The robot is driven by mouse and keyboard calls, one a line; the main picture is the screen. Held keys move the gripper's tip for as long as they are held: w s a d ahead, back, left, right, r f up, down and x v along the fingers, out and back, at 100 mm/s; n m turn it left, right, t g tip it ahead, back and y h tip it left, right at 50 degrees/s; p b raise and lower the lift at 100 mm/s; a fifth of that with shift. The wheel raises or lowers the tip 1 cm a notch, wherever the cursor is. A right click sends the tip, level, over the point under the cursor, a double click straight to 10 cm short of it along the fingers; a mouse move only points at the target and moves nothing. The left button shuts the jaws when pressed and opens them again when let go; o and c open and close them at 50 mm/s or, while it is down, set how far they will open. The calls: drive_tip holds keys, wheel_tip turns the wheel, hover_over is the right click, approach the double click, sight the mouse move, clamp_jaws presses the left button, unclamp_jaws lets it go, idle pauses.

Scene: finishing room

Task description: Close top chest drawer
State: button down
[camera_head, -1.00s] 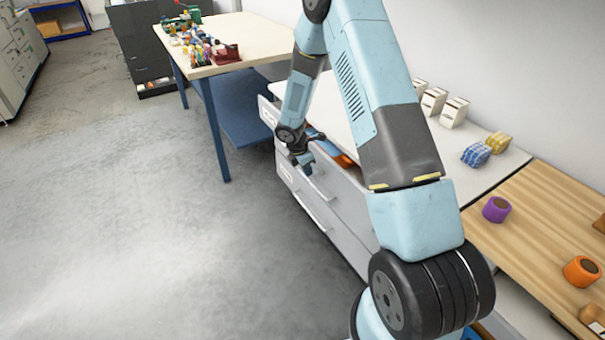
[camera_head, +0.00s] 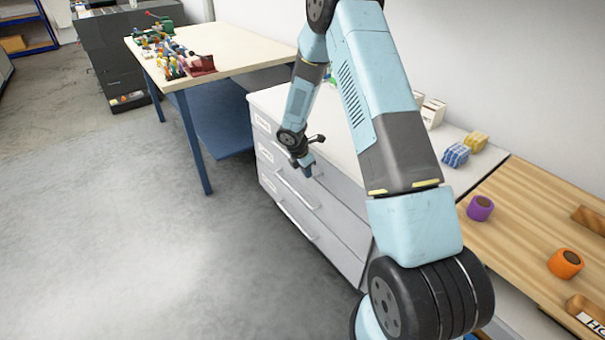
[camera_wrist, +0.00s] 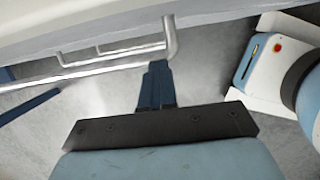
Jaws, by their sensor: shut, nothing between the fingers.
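The grey-white chest (camera_head: 353,248) stands against the wall under a white top. Its top drawer (camera_head: 263,123) looks flush with the drawer fronts below; the right part of its front is hidden behind my arm. My gripper (camera_head: 308,170) is shut and empty, pointing down just in front of the chest's upper drawers. In the wrist view the shut fingers (camera_wrist: 155,82) are close to the end of a bar handle (camera_wrist: 169,38) on a pale front. I cannot tell whether they touch it.
A workbench (camera_head: 235,47) with blue legs and several small parts stands left of the chest. A wooden counter (camera_head: 525,235) on the right holds a purple roll (camera_head: 480,208) and an orange roll (camera_head: 566,263). The floor (camera_head: 130,230) before the chest is clear.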

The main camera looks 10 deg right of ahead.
drive_tip(key=s+a+r, duration=0.3)
drive_tip(key=a+r, duration=0.3)
drive_tip(key=r, duration=0.5)
drive_tip(key=s+d+r+m, duration=0.2)
drive_tip(key=s+r+m, duration=0.2)
drive_tip(key=r, duration=0.4)
drive_tip(key=s+d+r+m+t, duration=0.1)
drive_tip(key=s+d+r+m, duration=0.15)
drive_tip(key=s+r, duration=0.4)
drive_tip(key=s+d+r+m, duration=0.25)
drive_tip(key=r+m, duration=0.25)
drive_tip(key=r, duration=0.5)
drive_tip(key=s+r+m+t+y, duration=0.1)
drive_tip(key=s+r+m, duration=0.3)
drive_tip(key=s, duration=0.7)
drive_tip(key=s+r+m+t+y, duration=0.2)
drive_tip(key=s+r+m, duration=0.3)
drive_tip(key=s, duration=0.7)
drive_tip(key=shift+s+d+r+m, duration=0.15)
drive_tip(key=shift+s+d+m, duration=0.2)
drive_tip(key=shift+m, duration=0.7)
drive_tip(key=shift+w, duration=0.1)
